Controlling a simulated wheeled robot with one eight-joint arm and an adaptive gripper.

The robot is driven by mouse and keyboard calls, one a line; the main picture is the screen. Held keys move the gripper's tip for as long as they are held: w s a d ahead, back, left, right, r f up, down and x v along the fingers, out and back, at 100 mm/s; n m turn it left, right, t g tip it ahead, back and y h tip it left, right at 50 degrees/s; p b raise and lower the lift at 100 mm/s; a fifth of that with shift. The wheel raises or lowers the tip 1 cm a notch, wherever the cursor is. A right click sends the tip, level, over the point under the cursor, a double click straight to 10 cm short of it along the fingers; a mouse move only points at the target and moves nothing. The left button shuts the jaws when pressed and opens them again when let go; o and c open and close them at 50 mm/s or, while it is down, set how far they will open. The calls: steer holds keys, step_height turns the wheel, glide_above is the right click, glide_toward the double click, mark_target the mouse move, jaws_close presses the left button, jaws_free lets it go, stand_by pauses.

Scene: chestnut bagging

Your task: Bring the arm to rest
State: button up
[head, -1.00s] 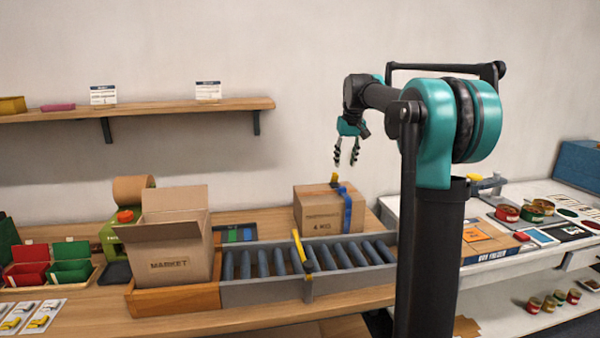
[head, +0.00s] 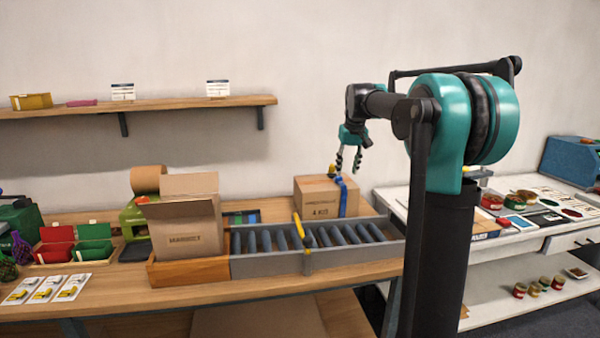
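My gripper (head: 348,161) hangs from the end of my raised teal and black arm, fingers pointing down. Its two dark fingers are apart, with nothing seen between them. It is above and a little in front of, or over, a closed carton marked 4 KG (head: 318,197); the exact depth is hard to tell. The carton stands behind the roller conveyor (head: 345,259), with a blue strap and a yellow piece at its right side. My arm column hides part of the area to the right.
An open MARKET box (head: 187,235) stands at the conveyor's left end. Red and green bins (head: 94,250) and printed cards (head: 46,290) lie further left. A wall shelf (head: 190,102) runs behind. A white bench (head: 535,240) with tins and a blue box (head: 572,160) is at right.

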steer(key=s+d+f+m, duration=0.1)
steer(key=s+f, duration=1.3)
steer(key=s, duration=0.4)
steer(key=s+d+f+m+t, duration=0.1)
steer(key=s+d+f, duration=0.1)
steer(key=s+f, duration=1.3)
steer(key=s, duration=0.3)
steer(key=shift+s+h, duration=0.15)
steer(key=shift+h, duration=0.15)
